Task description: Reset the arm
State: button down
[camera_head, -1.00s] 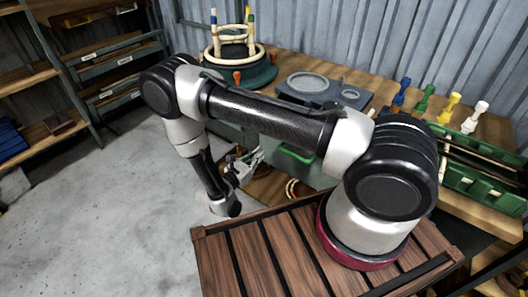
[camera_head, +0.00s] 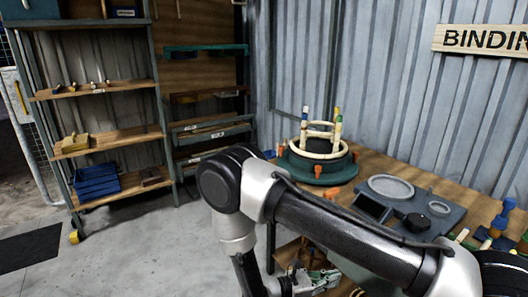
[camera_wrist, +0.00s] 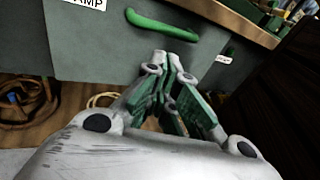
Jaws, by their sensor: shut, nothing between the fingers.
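My arm is folded with its elbow up at the middle of the head view, and the forearm hangs down out of the bottom of the picture. My gripper (camera_head: 316,280) shows partly at the bottom edge, in front of the workbench. In the wrist view my gripper (camera_wrist: 172,68) has its fingertips close together with nothing held. It points at a grey-green drawer front (camera_wrist: 85,45) with a green handle (camera_wrist: 162,24); the fingertips appear just below the handle, and I cannot tell the gap.
A workbench (camera_head: 379,160) carries a turntable (camera_head: 322,174) with a rattan frame and a grey fixture (camera_head: 385,206). Coiled rattan (camera_wrist: 25,100) lies below the drawer.

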jog(key=s+d+r+m+y, duration=0.4)
jog(key=r+m, duration=0.3)
jog(key=r, duration=0.6)
jog(key=s+d+r+m+y, duration=0.4)
jog(key=d+r+m+y, duration=0.2)
jog(key=r, duration=0.8)
jog(key=s+d+r+m+y, duration=0.5)
jog(key=r+m, duration=0.3)
jog(key=r, duration=0.6)
jog(key=shift+d+r+m+y, duration=0.25)
jog(key=shift+m+y, duration=0.05)
jog(key=shift+y, duration=0.4)
